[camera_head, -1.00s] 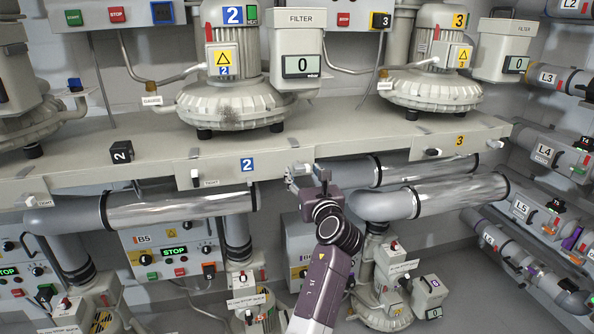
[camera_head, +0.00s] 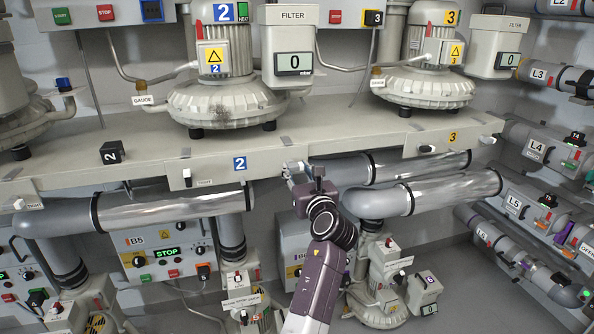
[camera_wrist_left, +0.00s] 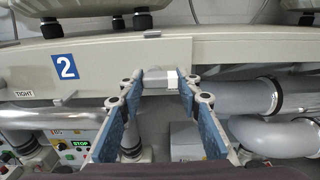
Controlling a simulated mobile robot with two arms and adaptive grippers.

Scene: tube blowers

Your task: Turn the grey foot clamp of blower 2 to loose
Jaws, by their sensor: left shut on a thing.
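Blower 2 (camera_head: 228,104) stands on the grey bench, above the blue number 2 plate (camera_head: 239,163). My left gripper (camera_head: 296,169) is at the bench's front face, right of that plate. In the left wrist view its two blue-padded fingers (camera_wrist_left: 161,84) are on either side of a light grey clamp handle (camera_wrist_left: 160,76), shut on it. The finger pads partly hide the handle, and I see no readable label by it. Another pale clamp handle (camera_head: 187,177) is on the front face left of the plate, beside a TIGHT label (camera_wrist_left: 24,94). My right gripper is not in view.
Shiny pipes (camera_head: 175,207) run below the bench edge on both sides of my left arm. A box marked B5 (camera_head: 165,245) hangs lower left. Blower 3 (camera_head: 425,85) and a filter box (camera_head: 289,50) stand on the bench. Labelled pipes (camera_head: 545,150) line the right wall.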

